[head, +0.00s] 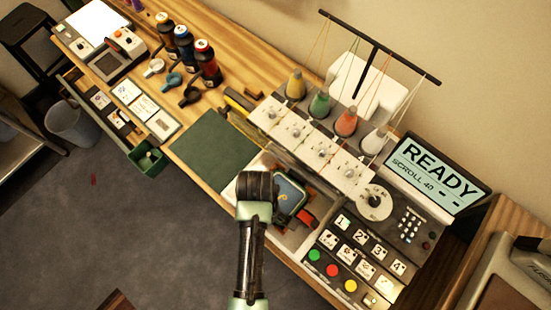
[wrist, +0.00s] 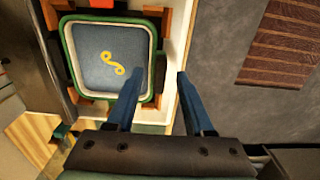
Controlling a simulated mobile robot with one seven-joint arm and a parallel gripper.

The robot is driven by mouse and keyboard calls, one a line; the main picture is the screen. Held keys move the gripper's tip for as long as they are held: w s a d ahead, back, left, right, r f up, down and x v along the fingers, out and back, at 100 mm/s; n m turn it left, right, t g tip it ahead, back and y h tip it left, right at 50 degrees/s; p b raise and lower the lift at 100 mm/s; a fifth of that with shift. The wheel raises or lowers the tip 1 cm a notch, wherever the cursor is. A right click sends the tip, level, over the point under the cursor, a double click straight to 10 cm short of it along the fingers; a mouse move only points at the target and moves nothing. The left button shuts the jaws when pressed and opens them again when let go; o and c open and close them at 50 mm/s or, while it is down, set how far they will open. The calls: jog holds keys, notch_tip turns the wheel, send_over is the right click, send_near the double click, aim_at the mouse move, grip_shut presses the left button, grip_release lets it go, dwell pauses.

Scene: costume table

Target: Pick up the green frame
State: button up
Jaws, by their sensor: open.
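The green frame (wrist: 67,50) is a rounded square hoop around blue cloth (wrist: 105,62) with a yellow curl stitched on it. It lies in a light tray of the embroidery machine. In the head view the frame's blue cloth (head: 291,191) shows just right of my arm's dark end, which covers part of it. My gripper (wrist: 160,74) is open. In the wrist view its left finger overlaps the cloth's lower right, and its right finger is right of the frame, past the tray's pale edge. The frame's right rim shows between them; finger height is unclear.
The embroidery machine (head: 318,150) stands behind, with thread cones and a READY screen (head: 437,172). Its button panel (head: 355,260) is right of the tray. A dark green mat (head: 214,150) lies left. Bottles (head: 184,46) stand farther back. Open floor (head: 130,220) lies in front.

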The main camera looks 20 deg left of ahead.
grip_shut()
jog(key=shift+r, duration=0.15)
dwell(0.4)
